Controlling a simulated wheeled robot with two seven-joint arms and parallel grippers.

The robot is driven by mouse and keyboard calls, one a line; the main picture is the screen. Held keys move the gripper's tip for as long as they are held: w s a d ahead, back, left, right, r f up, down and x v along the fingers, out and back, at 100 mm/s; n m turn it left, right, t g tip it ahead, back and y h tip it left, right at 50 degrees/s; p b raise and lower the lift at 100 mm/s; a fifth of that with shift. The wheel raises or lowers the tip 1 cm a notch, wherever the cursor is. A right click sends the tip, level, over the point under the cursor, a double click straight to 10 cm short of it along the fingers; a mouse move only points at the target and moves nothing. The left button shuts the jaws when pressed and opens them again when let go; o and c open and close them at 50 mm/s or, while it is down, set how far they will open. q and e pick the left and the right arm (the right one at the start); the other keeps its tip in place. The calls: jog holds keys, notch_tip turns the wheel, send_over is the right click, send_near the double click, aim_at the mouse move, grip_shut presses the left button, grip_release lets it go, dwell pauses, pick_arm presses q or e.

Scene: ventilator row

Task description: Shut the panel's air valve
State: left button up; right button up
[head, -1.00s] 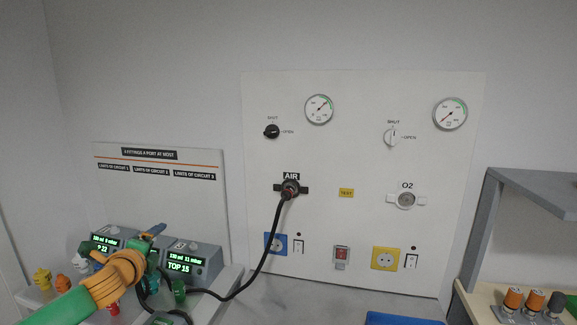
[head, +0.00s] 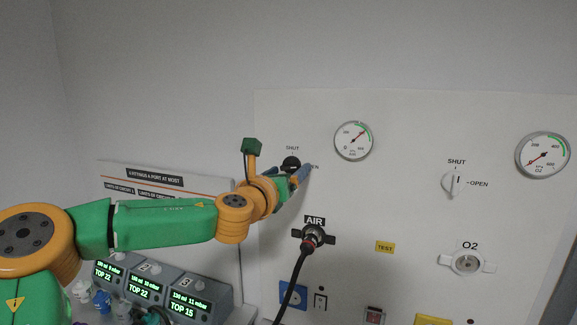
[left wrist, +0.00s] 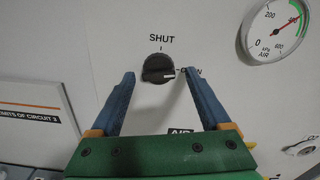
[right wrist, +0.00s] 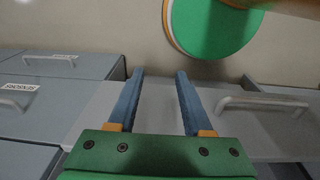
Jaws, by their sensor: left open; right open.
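The air valve is a black round knob (head: 290,162) on the white panel. It also shows in the left wrist view (left wrist: 158,68), its pale mark pointing right to OPEN, with SHUT printed above it. My left gripper (head: 304,174) is at the knob. In the left wrist view my left gripper (left wrist: 158,77) is open, one finger to each side of the knob, and the right finger partly covers the word OPEN. Whether a finger touches the knob I cannot tell. My right gripper (right wrist: 159,73) is open and empty, before grey drawers.
The air gauge (head: 353,141) is right of the knob, its needle up and right. A black hose (head: 292,285) hangs from the AIR outlet (head: 313,238) below. The white O2 knob (head: 453,183) is further right. Ventilator units (head: 180,288) stand lower left. A drawer handle (right wrist: 262,104) is near my right gripper.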

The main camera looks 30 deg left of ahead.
pick_arm(q)
jog(key=shift+w+a+f, duration=0.1)
jog(key=shift+w+f, duration=0.05)
jog(key=shift+w, duration=0.25)
jog(key=shift+s, duration=0.3)
grip_shut()
